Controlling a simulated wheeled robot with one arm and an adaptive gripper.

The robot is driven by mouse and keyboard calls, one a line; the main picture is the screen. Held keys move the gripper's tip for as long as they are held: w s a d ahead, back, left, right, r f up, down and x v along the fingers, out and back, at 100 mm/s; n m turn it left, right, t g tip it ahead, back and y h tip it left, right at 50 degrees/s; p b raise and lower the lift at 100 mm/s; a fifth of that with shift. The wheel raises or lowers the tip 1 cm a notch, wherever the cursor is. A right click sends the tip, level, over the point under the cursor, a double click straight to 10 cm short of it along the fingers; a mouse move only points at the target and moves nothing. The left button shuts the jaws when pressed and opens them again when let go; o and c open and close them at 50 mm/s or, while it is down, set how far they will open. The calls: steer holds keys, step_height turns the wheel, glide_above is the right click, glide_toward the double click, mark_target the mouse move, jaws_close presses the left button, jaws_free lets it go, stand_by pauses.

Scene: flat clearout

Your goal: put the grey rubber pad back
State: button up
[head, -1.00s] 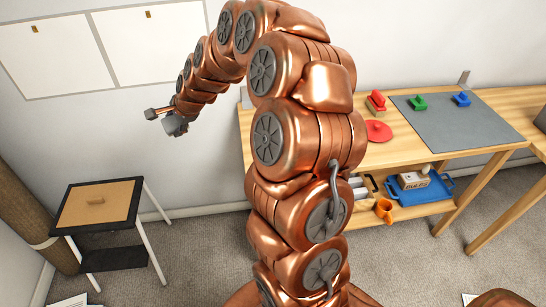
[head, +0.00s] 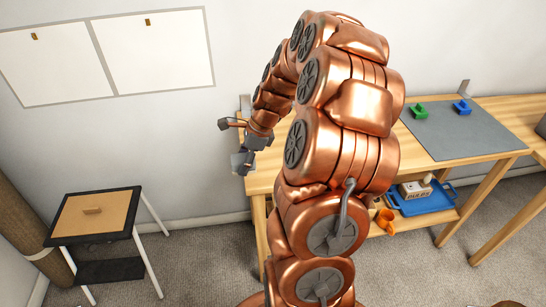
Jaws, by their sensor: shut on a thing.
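My gripper (head: 244,146) is left of my arm's bend, near the left end of the wooden workbench (head: 262,180). It is shut on a small grey piece, which I take to be the grey rubber pad (head: 238,161). The piece is small in view and partly hidden by the fingers, so its shape is unclear. I cannot tell how far above the bench it is.
A grey mat (head: 465,137) on the bench holds a green block (head: 420,111) and a blue block (head: 462,108). A blue tray (head: 425,203) and an orange mug (head: 385,218) are on the lower shelf. A small side table (head: 75,215) stands at left. My arm hides the bench's middle.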

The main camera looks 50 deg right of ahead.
steer(key=p, duration=0.2)
glide_above(270, 163)
steer(key=shift+s+d+f, duration=0.35)
steer(key=shift+d+f, duration=0.1)
steer(key=shift+f, duration=1.85)
steer(key=o, duration=1.2)
